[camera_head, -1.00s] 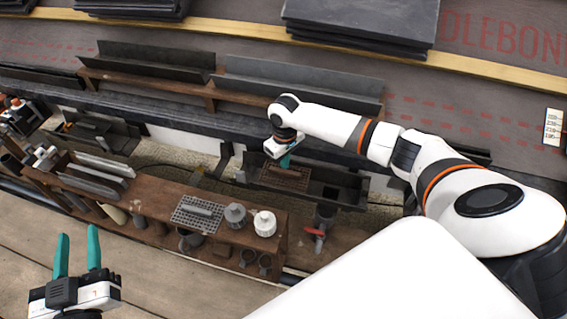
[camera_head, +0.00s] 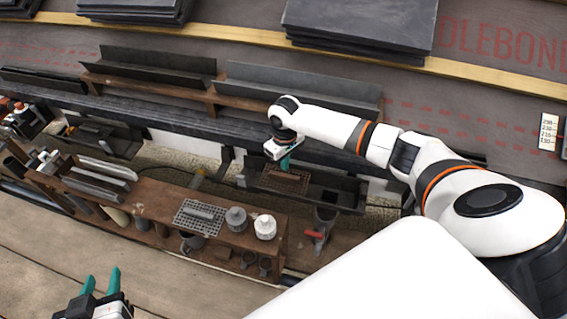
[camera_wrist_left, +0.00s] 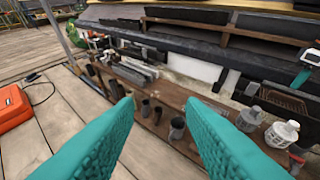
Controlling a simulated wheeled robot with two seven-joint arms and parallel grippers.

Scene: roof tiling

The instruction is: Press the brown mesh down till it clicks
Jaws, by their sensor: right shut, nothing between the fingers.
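The brown mesh (camera_head: 284,179) lies in the dark gutter trough (camera_head: 338,193), below the black eaves edge. My right gripper (camera_head: 285,164) is shut with nothing in it. Its teal fingers point down and their tips are at the mesh, near its upper middle; I cannot tell how hard they touch. The mesh also shows at the right of the left wrist view (camera_wrist_left: 284,101). My left gripper (camera_head: 102,283) is open and empty above the planks at the lower left. Its two teal fingers stand wide apart in the left wrist view (camera_wrist_left: 165,125).
A brown wooden rack (camera_head: 155,204) below the gutter holds a grey mesh (camera_head: 200,217), a grey fitting (camera_head: 236,218), a white fitting (camera_head: 265,226) and metal strips. A red-handled tool (camera_head: 316,236) sits to its right. Slate stacks (camera_head: 360,25) lie upslope. The planks at lower left are clear.

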